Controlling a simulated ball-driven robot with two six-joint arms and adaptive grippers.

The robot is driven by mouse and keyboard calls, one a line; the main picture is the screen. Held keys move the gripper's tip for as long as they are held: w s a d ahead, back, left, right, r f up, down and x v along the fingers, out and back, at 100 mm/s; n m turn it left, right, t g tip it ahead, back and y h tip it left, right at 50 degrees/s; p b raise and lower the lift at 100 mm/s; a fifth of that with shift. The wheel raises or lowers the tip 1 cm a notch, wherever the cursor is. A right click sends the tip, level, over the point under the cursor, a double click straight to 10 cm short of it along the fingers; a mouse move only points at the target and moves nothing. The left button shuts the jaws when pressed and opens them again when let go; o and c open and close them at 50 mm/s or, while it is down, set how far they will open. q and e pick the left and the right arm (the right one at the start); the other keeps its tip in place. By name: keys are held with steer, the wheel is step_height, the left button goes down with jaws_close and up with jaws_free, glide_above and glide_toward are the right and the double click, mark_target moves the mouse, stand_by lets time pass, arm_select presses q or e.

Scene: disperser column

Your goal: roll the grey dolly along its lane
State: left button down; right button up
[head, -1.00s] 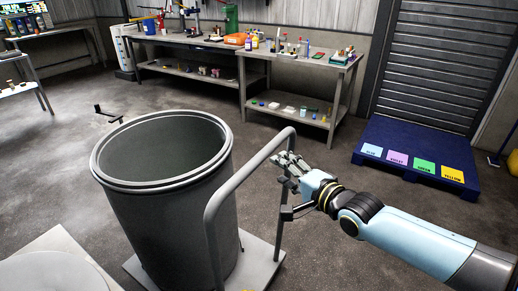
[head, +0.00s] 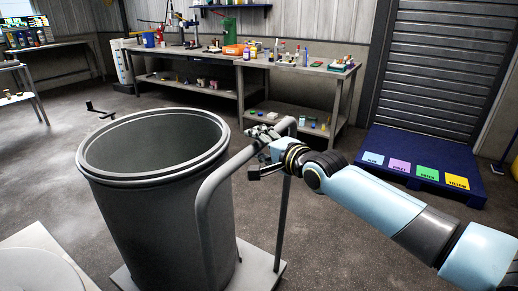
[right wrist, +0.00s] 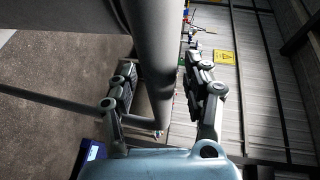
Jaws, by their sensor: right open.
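The grey dolly (head: 262,262) stands on the floor with a large dark grey open drum (head: 150,215) on it. Its tubular handle (head: 205,195) rises on the drum's right side. My right gripper (head: 262,135) is at the handle's top bar, near its far corner. In the right wrist view the handle bar (right wrist: 152,60) passes between the two spread fingers of my right gripper (right wrist: 160,92). The fingers look apart from the bar. The drum is empty as far as I can see inside. The dolly's wheels are hidden. My left gripper is not in view.
Workbenches (head: 300,68) with bottles and tools stand along the back wall. A dark blue pallet (head: 420,185) with coloured label squares lies at the right by a shutter. A pale round-topped platform (head: 40,265) is at the lower left. Open floor lies beyond the drum.

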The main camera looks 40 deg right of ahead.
steer(key=shift+c, duration=0.4)
jaws_close()
